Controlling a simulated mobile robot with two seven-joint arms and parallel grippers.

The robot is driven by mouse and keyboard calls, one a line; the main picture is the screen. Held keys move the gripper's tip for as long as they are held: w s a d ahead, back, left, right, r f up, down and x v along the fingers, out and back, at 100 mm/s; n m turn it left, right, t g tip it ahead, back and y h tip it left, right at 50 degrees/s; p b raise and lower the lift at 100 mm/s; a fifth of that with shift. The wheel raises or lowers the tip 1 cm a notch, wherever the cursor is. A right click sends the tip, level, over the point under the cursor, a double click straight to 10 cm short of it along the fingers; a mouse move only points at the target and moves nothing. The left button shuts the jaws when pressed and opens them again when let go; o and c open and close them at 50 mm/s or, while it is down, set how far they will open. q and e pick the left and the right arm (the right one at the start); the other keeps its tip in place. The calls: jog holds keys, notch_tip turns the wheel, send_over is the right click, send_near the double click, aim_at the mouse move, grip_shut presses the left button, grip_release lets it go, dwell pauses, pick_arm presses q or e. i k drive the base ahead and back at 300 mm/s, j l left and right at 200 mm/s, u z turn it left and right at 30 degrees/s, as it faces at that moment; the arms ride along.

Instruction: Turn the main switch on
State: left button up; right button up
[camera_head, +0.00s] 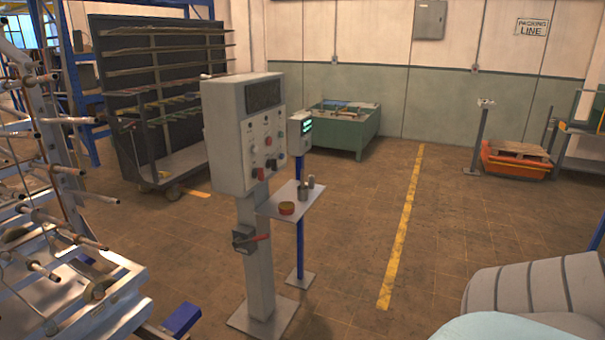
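A grey control cabinet (224,140) stands on a grey post in the middle of the view. Its front panel carries a dark display (263,95) and several small buttons and knobs, too small to read. I cannot tell for certain which of these controls is the main switch. Neither of my grippers is in view.
A blue post (299,240) with a small screen stands just behind. A metal rack (60,270) fills the left. Floor is open around the yellow line (402,230).

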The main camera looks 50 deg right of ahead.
aim_at(259, 173)
jog(key=z, duration=1.4)
jog(key=i+l+u, duration=0.15)
jog(key=u, duration=0.3)
jog(key=i+l+u, duration=0.15)
jog(key=u, duration=0.25)
jog(key=i+l+u, duration=0.1)
jog(key=l+u, duration=0.15)
jog(key=u, duration=0.2)
jog(key=i+l+u, duration=0.15)
jog(key=l, duration=0.4)
jog(key=i+l+u, duration=0.2)
jog(key=l, duration=0.3)
jog(key=k, duration=0.1)
